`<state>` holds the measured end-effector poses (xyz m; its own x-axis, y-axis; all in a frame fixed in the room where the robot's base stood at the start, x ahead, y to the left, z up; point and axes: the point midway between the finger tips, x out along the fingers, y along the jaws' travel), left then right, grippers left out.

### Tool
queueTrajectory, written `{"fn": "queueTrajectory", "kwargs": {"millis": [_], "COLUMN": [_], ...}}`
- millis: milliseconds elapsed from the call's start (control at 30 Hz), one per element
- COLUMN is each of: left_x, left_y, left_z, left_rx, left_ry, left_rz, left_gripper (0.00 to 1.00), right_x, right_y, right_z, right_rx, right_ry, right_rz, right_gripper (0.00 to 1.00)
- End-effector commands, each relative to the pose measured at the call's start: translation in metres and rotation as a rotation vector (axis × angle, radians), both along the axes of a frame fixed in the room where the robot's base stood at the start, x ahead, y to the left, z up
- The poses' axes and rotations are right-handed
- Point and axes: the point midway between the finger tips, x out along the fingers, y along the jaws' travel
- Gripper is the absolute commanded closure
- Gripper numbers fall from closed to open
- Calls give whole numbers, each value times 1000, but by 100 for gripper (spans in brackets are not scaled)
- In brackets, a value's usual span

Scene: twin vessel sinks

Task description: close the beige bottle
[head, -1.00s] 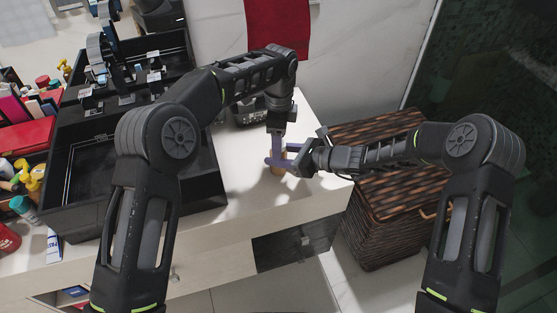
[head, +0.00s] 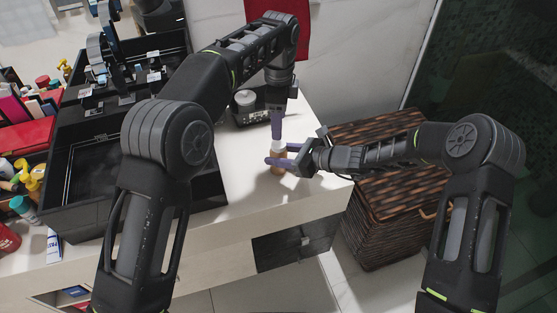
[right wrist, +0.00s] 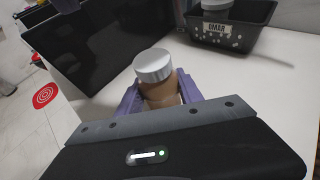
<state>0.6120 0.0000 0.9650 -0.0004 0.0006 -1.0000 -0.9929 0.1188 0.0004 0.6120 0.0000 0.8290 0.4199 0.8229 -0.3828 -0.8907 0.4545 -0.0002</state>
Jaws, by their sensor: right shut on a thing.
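The beige bottle (right wrist: 161,92) stands upright on the white counter near its right end, with a silver-grey lid (right wrist: 153,65) sitting on its top. In the head view the lid (head: 279,147) looks whitish and the bottle is partly hidden by purple fingers. My right gripper (head: 279,159) reaches in from the right and is shut around the bottle's body, with one finger on each side. My left gripper (head: 277,133) points down just above the lid. Its fingers are seen edge-on, so their opening does not show, and I cannot tell whether they touch the lid.
A black tray (right wrist: 238,38) with a label and a grey-lidded container (head: 245,99) stands behind the bottle. A large black organizer (head: 90,185) fills the counter's left. A wicker basket (head: 385,225) stands right of the counter. The counter in front of the organizer's right side is clear.

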Motion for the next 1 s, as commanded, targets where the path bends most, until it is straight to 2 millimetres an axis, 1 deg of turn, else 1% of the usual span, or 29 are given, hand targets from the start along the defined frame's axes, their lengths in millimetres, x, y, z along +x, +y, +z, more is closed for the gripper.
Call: {"fn": "queueTrajectory", "kwargs": {"millis": [267,300,567,867,1000], "left_x": [0,0,0,0,0], "left_y": [0,0,0,0,0], "left_z": [1,1,0,0,-2], "left_rx": [0,0,0,0,0], "left_ry": [0,0,0,0,0], "left_rz": [-1,-1,-1,-1,-1], "left_gripper": [39,39,39,39,39], "right_x": [0,0,0,0,-3], "right_y": [0,0,0,-1,-9], "right_z": [0,0,0,1,4], "right_rx": [0,0,0,0,-1], "right_ry": [0,0,0,0,-2], "right_rz": [0,0,0,0,0], "right_gripper": [100,54,32,32,32]}}
